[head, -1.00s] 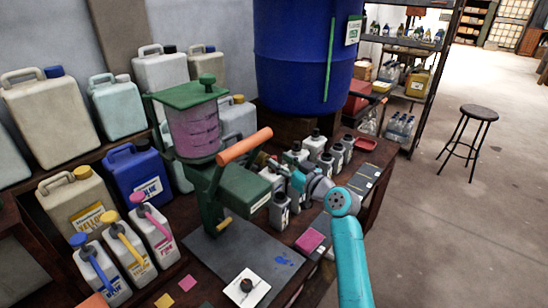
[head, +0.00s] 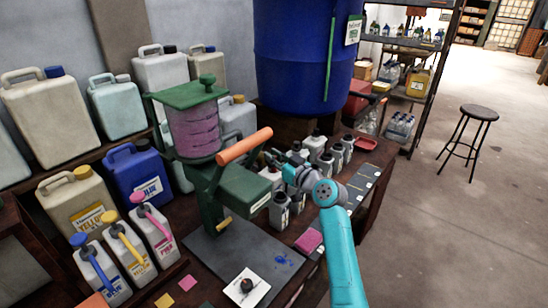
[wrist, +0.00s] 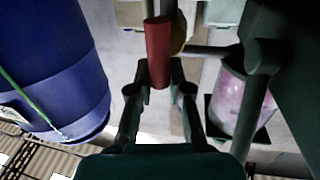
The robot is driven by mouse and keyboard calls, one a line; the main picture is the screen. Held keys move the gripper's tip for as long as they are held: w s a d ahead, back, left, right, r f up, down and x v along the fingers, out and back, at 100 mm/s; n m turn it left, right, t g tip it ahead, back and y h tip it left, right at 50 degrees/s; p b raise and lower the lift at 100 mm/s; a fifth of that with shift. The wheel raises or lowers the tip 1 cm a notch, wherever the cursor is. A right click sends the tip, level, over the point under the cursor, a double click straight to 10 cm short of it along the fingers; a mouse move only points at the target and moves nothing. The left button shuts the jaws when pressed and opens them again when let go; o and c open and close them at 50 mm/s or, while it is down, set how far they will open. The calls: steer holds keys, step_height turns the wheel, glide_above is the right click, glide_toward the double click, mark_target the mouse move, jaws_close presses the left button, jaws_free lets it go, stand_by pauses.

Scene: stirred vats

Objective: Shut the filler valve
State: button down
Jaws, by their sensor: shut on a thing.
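The filler (head: 195,135) stands on the bench, with a green frame and a clear cylinder of pinkish-purple liquid. The cylinder also shows at the right of the wrist view (wrist: 243,102). In the wrist view a red handle (wrist: 158,45), apparently the filler valve's lever, lies between my fingertips. My gripper (wrist: 159,72) is shut on its near end.
Several grey bottles (head: 326,165) stand close to my gripper at the right. A large blue barrel (head: 303,60) is behind. Jugs crowd the left, including a blue one (head: 139,177).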

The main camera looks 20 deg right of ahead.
steer(key=m, duration=0.3)
steer(key=shift+w+d+m+g, duration=0.25)
steer(key=shift+d+m+g, duration=0.05)
steer(key=shift+d+g, duration=0.1)
steer(key=shift+w+d+f+m+g+y, duration=0.25)
steer(key=shift+f+m+g, duration=0.2)
steer(key=shift+m, duration=1.5)
steer(key=shift+w+d+f+m+g+y, duration=0.1)
steer(key=shift+d+f+m+g+y, duration=0.3)
steer(key=shift+m, duration=1.6)
steer(key=shift+w+d+f+m+g+y, duration=0.15)
steer(key=shift+f+m+g, duration=0.4)
steer(key=shift+m, duration=1.4)
steer(key=c, duration=1.1)
jaws_free()
